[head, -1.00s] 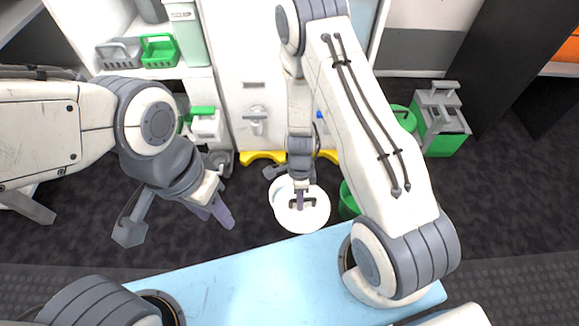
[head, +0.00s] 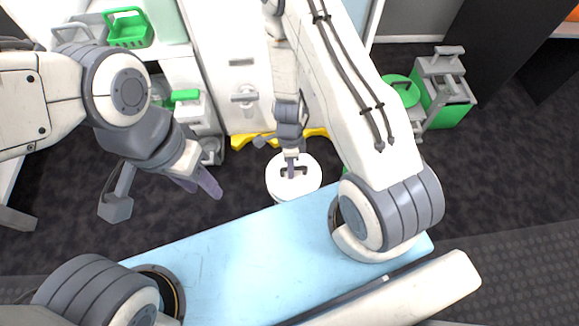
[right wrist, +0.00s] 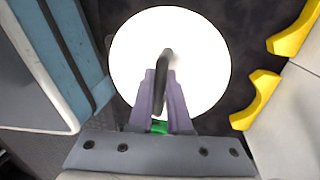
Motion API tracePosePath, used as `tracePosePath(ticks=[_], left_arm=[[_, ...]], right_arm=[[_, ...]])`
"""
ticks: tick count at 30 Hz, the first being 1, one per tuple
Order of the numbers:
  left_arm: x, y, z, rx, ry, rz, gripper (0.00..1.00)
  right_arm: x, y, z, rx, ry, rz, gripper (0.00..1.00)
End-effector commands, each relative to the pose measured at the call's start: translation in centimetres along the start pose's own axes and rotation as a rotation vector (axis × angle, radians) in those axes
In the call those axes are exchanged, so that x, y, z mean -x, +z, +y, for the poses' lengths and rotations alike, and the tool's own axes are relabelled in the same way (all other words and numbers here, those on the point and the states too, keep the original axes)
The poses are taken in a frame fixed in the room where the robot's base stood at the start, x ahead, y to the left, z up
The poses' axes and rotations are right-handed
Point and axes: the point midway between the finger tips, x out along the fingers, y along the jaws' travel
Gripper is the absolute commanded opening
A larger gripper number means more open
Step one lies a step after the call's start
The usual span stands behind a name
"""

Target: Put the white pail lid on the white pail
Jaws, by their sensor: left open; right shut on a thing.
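The white pail lid (head: 309,181) is a round white disc with a dark handle on top. My right gripper (head: 291,170) is shut on that handle. In the right wrist view, the fingers (right wrist: 161,100) grip the handle and the lid (right wrist: 205,60) fills the middle. The white pail is almost wholly hidden beneath the lid, so I cannot tell whether they touch. My left gripper (head: 203,186) is open and empty, to the left of the lid.
A light blue surface (head: 240,255) lies just in front of the lid. A yellow piece (head: 240,141) runs along the cabinet base behind. A green and grey wringer bucket (head: 446,110) stands at the right. Green and grey baskets (head: 130,32) sit at the back left.

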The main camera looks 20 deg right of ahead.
Motion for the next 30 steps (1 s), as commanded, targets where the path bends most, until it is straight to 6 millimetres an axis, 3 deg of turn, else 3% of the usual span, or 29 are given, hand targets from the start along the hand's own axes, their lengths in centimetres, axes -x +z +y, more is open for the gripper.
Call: tracePosePath(ticks=[1,7,30], left_arm=[[-1.2,0.1,-0.1,0.000,0.000,0.000,0.43],[-2.4,0.1,-0.2,0.000,0.000,0.000,0.43],[-2.1,0.1,-0.1,0.000,0.000,0.000,0.43]], right_arm=[[-1.1,0.0,-0.2,0.001,0.000,0.000,0.00],[-2.3,0.1,-0.4,0.004,0.000,0.000,0.00],[-2.2,0.3,-0.4,0.006,0.000,0.001,0.00]])
